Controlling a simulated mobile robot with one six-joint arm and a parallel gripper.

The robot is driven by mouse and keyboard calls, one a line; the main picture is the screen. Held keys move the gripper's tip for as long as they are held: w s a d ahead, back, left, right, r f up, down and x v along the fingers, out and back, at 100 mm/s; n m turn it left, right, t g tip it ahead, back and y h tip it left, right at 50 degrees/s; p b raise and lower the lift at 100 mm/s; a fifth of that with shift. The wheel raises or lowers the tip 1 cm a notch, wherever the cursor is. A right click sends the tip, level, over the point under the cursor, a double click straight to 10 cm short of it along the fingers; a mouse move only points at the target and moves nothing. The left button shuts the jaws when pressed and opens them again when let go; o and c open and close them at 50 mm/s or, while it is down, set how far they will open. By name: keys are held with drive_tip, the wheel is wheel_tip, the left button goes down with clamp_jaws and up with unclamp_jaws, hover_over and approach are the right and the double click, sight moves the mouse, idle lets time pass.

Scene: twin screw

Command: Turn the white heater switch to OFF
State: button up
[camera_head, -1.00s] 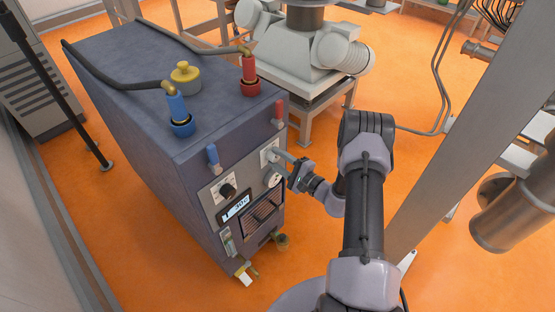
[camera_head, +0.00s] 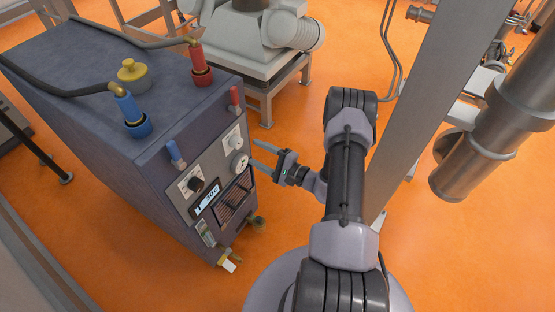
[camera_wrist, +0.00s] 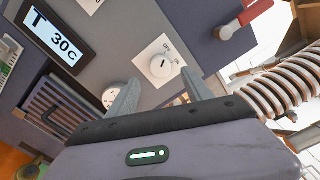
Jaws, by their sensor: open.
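The white heater switch (camera_head: 234,141) is a round knob on a pale plate, on the front panel of the blue-grey heater box (camera_head: 95,118). In the wrist view the switch (camera_wrist: 160,66) shows a short dark mark, with OFF printed above it and ON to its right. The mark seems to lie toward ON, but it is too small to be sure. My gripper (camera_head: 261,157) is open and empty, in front of the panel and apart from it. In the wrist view my gripper (camera_wrist: 161,85) has its fingers spread, with the switch ahead between the tips.
A round white gauge (camera_head: 239,163) sits just below the switch. A black knob (camera_head: 195,185), a display reading 30C (camera_wrist: 54,34) and a grille (camera_head: 234,198) are on the same panel. Red (camera_head: 235,97) and blue (camera_head: 174,153) handles stick out near its top.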

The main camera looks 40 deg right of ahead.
drive_tip(key=p+v, duration=0.1)
drive_tip(key=v, duration=0.9)
drive_tip(key=a+r+n+g+y, duration=0.6)
drive_tip(key=a+r+n+g, duration=0.55)
drive_tip(key=a+r, duration=0.8)
drive_tip(key=s+a+r+n+h, duration=0.1)
drive_tip(key=s+a+r+h, duration=0.2)
drive_tip(key=s+r+h, duration=0.2)
drive_tip(key=s+a+r+n+h, duration=0.2)
drive_tip(key=s+r+h, duration=0.3)
drive_tip(key=s+r, duration=0.4)
drive_tip(key=shift+s+a, duration=0.3)
drive_tip(key=shift+a, duration=0.4)
